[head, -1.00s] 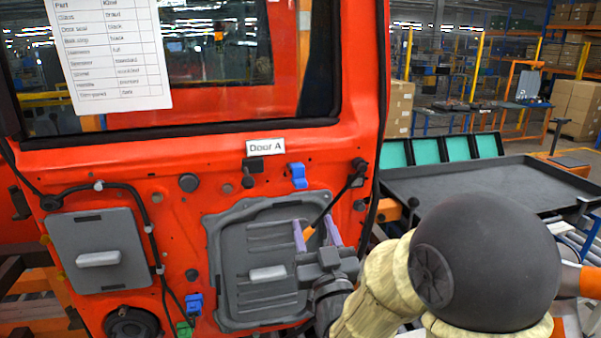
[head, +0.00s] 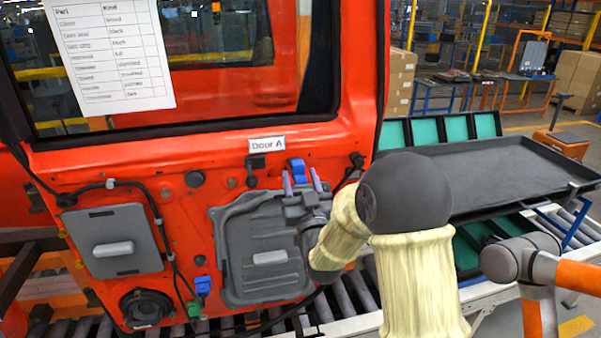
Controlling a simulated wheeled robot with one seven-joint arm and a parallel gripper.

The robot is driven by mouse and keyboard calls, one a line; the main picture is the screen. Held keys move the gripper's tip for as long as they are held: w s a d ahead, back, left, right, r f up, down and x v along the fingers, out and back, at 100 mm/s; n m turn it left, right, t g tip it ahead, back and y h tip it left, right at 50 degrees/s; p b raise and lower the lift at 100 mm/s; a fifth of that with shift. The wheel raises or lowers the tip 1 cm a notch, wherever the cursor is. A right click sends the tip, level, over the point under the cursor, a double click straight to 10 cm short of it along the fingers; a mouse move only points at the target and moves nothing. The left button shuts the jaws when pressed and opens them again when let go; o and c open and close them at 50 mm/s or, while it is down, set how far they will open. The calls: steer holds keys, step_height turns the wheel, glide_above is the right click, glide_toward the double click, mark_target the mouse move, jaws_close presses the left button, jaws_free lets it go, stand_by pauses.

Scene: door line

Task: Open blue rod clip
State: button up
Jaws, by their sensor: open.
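A blue clip (head: 297,168) sits on the red door just below the "Door A" label. A second blue clip (head: 202,285) sits low on the door, left of the large grey panel. My gripper (head: 302,181) is open, its two purple fingers pointing up at the upper blue clip. The fingertips lie just below and around that clip in the picture; I cannot tell whether they touch it. Nothing shows between the fingers but door and clip. My wrist hides part of the grey panel. The clips' state, open or closed, is too small to tell.
A black cable runs from a fitting (head: 357,160) at the door's right edge and passes behind my arm. A green clip (head: 194,308) is beside the lower blue clip. A grey panel (head: 262,285) and a dark tray (head: 510,178) are near. Rollers run below the door.

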steer(key=shift+w, duration=0.1)
steer(key=c, duration=1)
